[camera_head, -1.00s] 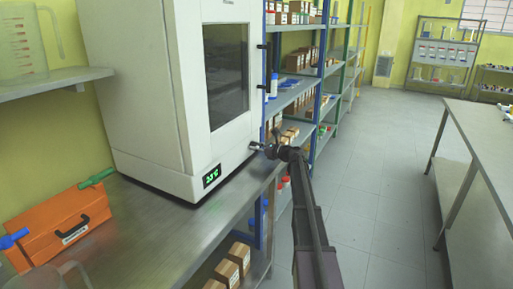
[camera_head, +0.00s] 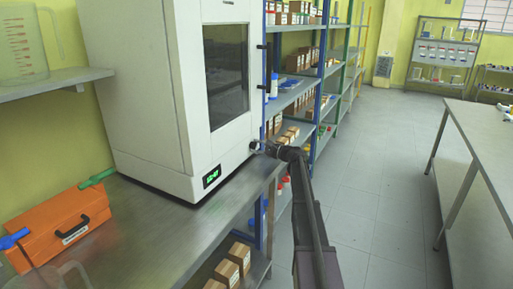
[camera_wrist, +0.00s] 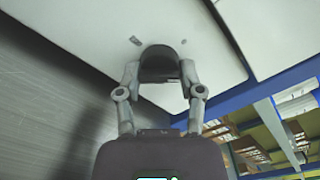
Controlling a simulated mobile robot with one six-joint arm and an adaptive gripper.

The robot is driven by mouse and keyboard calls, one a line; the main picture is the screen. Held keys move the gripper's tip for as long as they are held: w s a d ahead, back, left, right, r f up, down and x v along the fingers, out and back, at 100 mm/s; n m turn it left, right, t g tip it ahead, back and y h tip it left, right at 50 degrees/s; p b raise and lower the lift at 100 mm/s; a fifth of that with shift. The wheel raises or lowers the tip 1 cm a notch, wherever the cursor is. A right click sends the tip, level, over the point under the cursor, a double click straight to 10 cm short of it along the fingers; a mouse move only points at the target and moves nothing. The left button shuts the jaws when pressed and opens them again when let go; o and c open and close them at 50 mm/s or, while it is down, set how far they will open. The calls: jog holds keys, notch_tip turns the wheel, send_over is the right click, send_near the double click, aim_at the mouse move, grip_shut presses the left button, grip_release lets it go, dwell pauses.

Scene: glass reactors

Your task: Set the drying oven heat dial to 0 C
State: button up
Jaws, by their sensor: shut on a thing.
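The white drying oven (camera_head: 135,85) stands on the steel bench, with a dark door window. Its green display (camera_head: 211,177) is lit at the lower front, but its digits are too small to read surely. The dark round heat dial (camera_wrist: 160,65) is on the oven's front in the wrist view. My gripper (camera_wrist: 160,75) is shut on the dial, one finger on each side. In the head view my gripper (camera_head: 257,146) is at the oven's lower right front corner, where it hides the dial.
The steel bench (camera_head: 140,225) holds an orange toolbox (camera_head: 60,232) at the left. Shelves with boxes (camera_head: 300,90) stand behind and right of the oven. Another table (camera_head: 485,150) is at the right, with open floor (camera_head: 385,190) between.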

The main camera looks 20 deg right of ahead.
jog(key=n, duration=0.4)
jog(key=shift+w+r+n, duration=0.1)
jog(key=shift+w+n, duration=0.1)
jog(key=shift+n, duration=0.1)
jog(key=n, duration=0.3)
jog(key=shift+n, duration=0.4)
jog(key=o, duration=1.2)
jog(key=shift+c, duration=0.2)
jog(key=shift+s, duration=0.2)
jog(key=v, duration=1.1)
jog(key=shift+s+d, duration=0.2)
jog(key=shift+d, duration=0.1)
